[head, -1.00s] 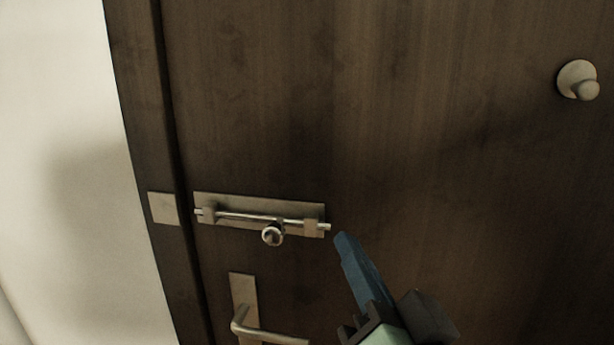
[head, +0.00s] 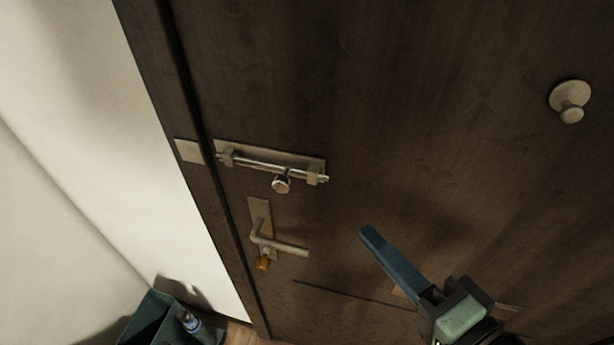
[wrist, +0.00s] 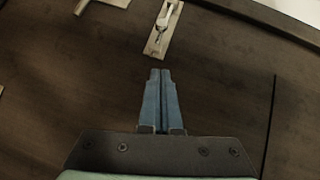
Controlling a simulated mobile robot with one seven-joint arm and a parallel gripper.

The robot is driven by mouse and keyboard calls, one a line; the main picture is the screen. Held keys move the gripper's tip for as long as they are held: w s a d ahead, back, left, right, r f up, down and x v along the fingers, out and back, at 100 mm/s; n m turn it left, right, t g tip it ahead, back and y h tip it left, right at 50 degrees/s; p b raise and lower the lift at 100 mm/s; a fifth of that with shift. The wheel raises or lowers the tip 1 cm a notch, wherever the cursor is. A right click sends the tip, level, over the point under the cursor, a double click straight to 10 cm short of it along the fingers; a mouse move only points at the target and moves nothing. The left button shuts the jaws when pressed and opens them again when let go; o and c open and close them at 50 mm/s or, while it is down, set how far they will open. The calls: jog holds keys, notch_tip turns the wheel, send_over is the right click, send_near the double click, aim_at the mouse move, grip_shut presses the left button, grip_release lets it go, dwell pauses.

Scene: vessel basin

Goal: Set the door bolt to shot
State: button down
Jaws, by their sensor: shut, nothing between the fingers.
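The door bolt (head: 270,163) is a metal rod on a plate, fixed near the left edge of the dark wooden door (head: 420,120). Its round knob (head: 282,184) sticks out below the rod, right of the middle. The rod's left end is near the left bracket, apart from or just short of the keeper plate (head: 189,151) on the frame. My gripper (head: 366,234) is shut and empty, below and right of the bolt, not touching it. In the wrist view the bolt plate (wrist: 154,47) lies just beyond the closed blue fingertips (wrist: 160,72).
A lever handle (head: 285,247) with an orange-brown piece under it sits below the bolt. A dark green bin (head: 150,318) holding a bottle stands on the floor at lower left, by the pale wall (head: 80,150).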

jog(key=shift+a, duration=0.1)
jog(key=s+a+p+x, duration=0.1)
jog(key=p+x, duration=0.3)
jog(key=x, duration=0.9)
jog(key=shift+s+a+f+p, duration=0.2)
jog(key=shift+a+f+p, duration=0.15)
jog(key=shift+a, duration=0.3)
jog(key=a, duration=0.1)
jog(key=w+a+p, duration=0.1)
jog(key=a, duration=0.3)
jog(key=shift+w+a+r, duration=0.1)
jog(key=shift+w+a, duration=0.05)
jog(key=shift+w, duration=0.15)
jog(key=shift+r, duration=0.1)
